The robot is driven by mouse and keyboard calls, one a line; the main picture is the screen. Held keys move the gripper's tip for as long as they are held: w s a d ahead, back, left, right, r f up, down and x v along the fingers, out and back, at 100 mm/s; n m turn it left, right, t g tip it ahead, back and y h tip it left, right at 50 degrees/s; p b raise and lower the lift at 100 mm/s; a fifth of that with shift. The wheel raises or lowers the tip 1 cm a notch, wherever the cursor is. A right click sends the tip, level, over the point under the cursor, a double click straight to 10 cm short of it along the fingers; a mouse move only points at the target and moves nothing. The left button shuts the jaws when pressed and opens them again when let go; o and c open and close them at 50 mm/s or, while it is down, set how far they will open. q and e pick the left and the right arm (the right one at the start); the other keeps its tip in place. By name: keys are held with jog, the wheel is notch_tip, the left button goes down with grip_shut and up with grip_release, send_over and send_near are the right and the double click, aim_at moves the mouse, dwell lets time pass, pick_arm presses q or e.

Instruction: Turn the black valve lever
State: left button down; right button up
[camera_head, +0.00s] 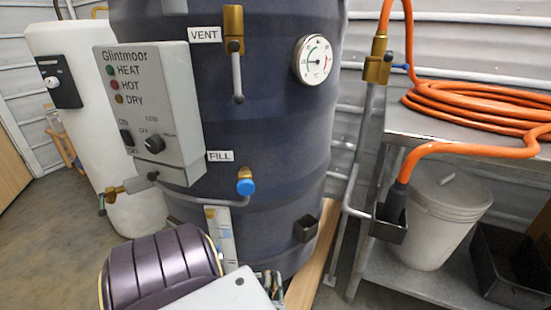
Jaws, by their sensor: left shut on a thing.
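A brass valve (114,191) sits at the left end of a grey pipe below the control box. A second brass valve (234,30) by the VENT label has a grey lever (238,78) pointing down. My left gripper (269,283) is at the bottom, low in front of the tank and well right of the dark lever. Its fingers are partly hidden behind my white arm panel. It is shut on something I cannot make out. My right gripper is not in view.
The dark tank (265,120) fills the middle, with a grey control box (150,105), a round gauge (314,60) and a blue-capped FILL fitting (246,186). A metal table (450,126) with an orange hose (470,98) stands right. A white bucket (437,225) sits below.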

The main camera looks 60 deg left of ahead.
pick_arm(q)
jog(key=shift+s+n+g+y, duration=0.25)
jog(key=shift+n+g+y, duration=0.3)
jog(key=shift+n, duration=0.25)
jog(key=c, duration=1.5)
grip_release()
jog(key=shift+a, duration=0.1)
jog(key=shift+w+m+t+h, duration=0.2)
jog(key=shift+m+t+h, duration=0.35)
jog(key=shift+m, duration=0.15)
